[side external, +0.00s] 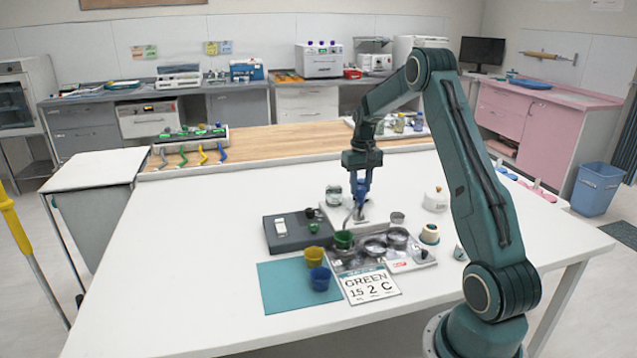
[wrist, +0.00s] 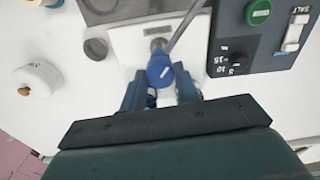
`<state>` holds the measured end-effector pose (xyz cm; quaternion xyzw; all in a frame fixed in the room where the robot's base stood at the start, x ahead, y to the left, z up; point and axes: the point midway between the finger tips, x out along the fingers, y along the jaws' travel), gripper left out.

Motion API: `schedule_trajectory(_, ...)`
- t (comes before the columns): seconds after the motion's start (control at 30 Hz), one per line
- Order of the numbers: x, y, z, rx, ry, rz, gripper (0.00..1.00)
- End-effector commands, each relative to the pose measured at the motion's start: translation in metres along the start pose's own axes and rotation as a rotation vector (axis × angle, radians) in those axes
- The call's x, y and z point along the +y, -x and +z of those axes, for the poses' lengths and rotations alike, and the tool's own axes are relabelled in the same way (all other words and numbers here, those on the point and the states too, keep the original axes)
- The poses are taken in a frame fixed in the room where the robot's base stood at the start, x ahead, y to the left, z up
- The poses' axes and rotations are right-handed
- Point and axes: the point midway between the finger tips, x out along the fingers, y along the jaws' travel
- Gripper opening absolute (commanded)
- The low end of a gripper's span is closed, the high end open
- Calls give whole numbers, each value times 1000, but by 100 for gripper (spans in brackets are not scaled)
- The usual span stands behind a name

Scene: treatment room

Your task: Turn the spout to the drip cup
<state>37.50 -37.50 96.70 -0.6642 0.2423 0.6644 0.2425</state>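A blue knob (wrist: 160,71) sits at the root of a thin grey spout (wrist: 186,27) in the wrist view. The spout slants up and right from it, over a white base plate (wrist: 127,42). My gripper (wrist: 161,75) has one finger on each side of the knob; whether they press on it, I cannot tell. In the side view my gripper (side external: 360,190) points down over the white base. A green cup (side external: 343,240) stands just in front, near the spout's lower end. Yellow (side external: 314,257) and blue (side external: 320,279) cups stand nearby. Which cup is the drip cup is not clear.
A dark control box (side external: 297,230) stands left of the base. Metal bowls (side external: 374,248) and a small grey cup (side external: 397,218) are to the front and right. A white lidded pot (side external: 436,199) stands farther right. A "GREEN 15 2 C" card (side external: 370,285) lies in front. The table's left is clear.

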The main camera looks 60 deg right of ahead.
Motion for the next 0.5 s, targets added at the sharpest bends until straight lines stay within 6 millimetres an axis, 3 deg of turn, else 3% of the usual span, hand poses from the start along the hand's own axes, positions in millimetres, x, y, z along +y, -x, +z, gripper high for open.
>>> schedule_trajectory(0.03,0,0,0,0,1,0,16)
schedule_trajectory(0.1,0,0,0,0,1,0,2)
schedule_trajectory(0.13,0,0,0,0,1,0,0)
schedule_trajectory(0.5,0,1,0,1,33,0,0)
